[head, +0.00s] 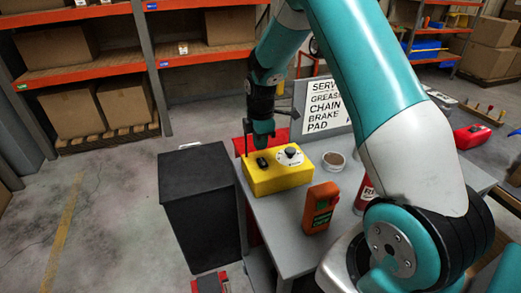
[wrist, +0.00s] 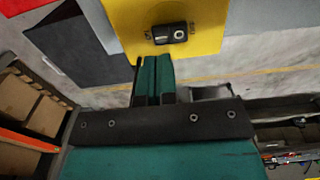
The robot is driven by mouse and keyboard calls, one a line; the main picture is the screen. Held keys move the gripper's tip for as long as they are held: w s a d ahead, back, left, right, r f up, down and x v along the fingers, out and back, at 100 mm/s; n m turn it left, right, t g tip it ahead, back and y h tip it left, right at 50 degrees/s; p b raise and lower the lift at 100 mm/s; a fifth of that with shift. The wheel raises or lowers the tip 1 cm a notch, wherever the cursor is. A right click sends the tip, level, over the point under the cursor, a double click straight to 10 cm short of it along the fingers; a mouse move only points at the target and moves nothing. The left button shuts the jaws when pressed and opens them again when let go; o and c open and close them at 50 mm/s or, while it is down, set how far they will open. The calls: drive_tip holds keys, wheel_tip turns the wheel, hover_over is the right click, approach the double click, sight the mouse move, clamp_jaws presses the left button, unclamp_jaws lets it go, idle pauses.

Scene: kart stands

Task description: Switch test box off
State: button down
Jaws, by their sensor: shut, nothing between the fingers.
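The yellow test box (head: 280,180) sits at the far left corner of the grey table. On its top are a black switch (head: 262,161) to the left and a round black knob (head: 290,152) on a pale plate to the right. My gripper (head: 262,147) points down just above the box, close to the switch. In the wrist view the yellow box (wrist: 205,14) fills the top middle, with the black switch (wrist: 167,33) just beyond my shut, empty fingers (wrist: 157,58). I cannot tell whether the fingertips touch the switch, nor which way it is set.
An orange handheld device (head: 320,208), a small round tin (head: 334,160) and a red can (head: 365,193) stand on the table (head: 285,235). A sign (head: 325,103) rises behind the box. A dark cabinet (head: 200,205) stands left of the table. Open floor lies further left.

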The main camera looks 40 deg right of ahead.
sight(262, 162)
wheel_tip(262, 162, down, 4)
drive_tip(key=shift+p, duration=0.55)
drive_tip(key=shift+f, duration=0.15)
drive_tip(key=shift+f, duration=0.1)
drive_tip(key=shift+f+b, duration=0.2)
drive_tip(key=shift+b, duration=0.15)
drive_tip(key=shift+r, duration=0.1)
drive_tip(key=shift+s, duration=0.1)
drive_tip(key=shift+s+a+r+p, duration=0.25)
drive_tip(key=shift+s+p, duration=0.15)
drive_tip(key=shift+s, duration=0.2)
drive_tip(key=shift+r, duration=0.15)
